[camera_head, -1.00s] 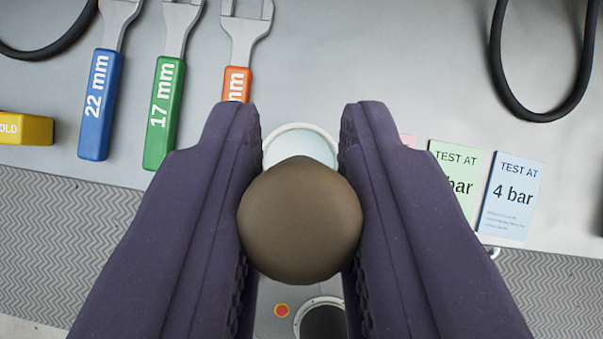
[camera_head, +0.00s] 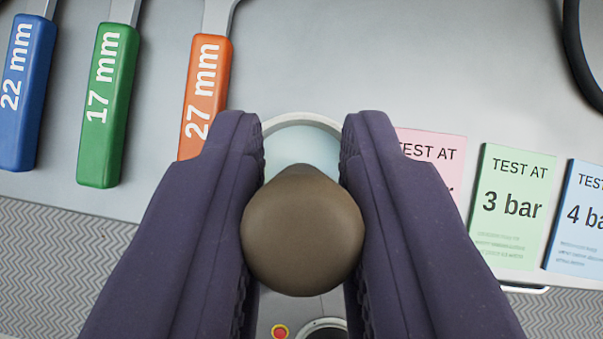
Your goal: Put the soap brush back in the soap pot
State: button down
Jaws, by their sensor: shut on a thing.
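My gripper (camera_head: 302,165) is shut on a brown, rounded object, the handle end of the soap brush (camera_head: 303,235), seen from above between the two purple fingers. The rest of the brush is hidden below this end. Beyond the brush, between the fingertips, is a round white-rimmed pot with pale bluish contents, the soap pot (camera_head: 302,140). Only its far part shows; the brush and fingers cover the rest. I cannot tell whether the brush's lower end is over the pot, inside it or touching it.
Wrenches with blue (camera_head: 27,95), green (camera_head: 107,105) and orange (camera_head: 205,95) handles lie to the left. Pink (camera_head: 435,155), green (camera_head: 511,205) and blue (camera_head: 580,220) test cards are at the right. A black hose (camera_head: 580,55) is at upper right. A red button (camera_head: 280,331) shows below. Grey worktop beyond the pot is clear.

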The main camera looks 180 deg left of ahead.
jog(key=c, duration=0.9)
grip_release()
jog(key=shift+o, duration=0.2)
